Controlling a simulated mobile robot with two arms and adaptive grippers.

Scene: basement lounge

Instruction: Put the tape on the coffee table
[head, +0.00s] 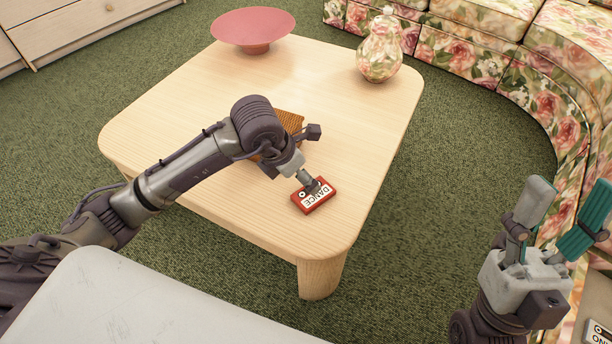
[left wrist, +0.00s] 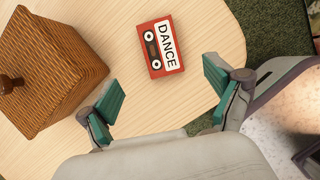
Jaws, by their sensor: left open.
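A red cassette tape (head: 314,197) with a white "DANCE" label lies flat on the pale wooden coffee table (head: 340,130), near its front right corner. My left gripper (head: 312,185) is over the tape's back edge in the head view. In the left wrist view my left gripper (left wrist: 163,84) is open, with nothing between its fingers, and the tape (left wrist: 161,47) lies beyond the fingertips, apart from both. My right gripper (head: 556,215) is open and empty at the right, off the table.
A woven lidded basket (left wrist: 50,70) stands on the table beside the tape, mostly hidden by my left arm in the head view. A pink bowl (head: 253,27) and floral jar (head: 380,52) stand at the back. Another cassette (head: 598,333) shows partly at lower right. A floral sofa (head: 470,50) curves behind.

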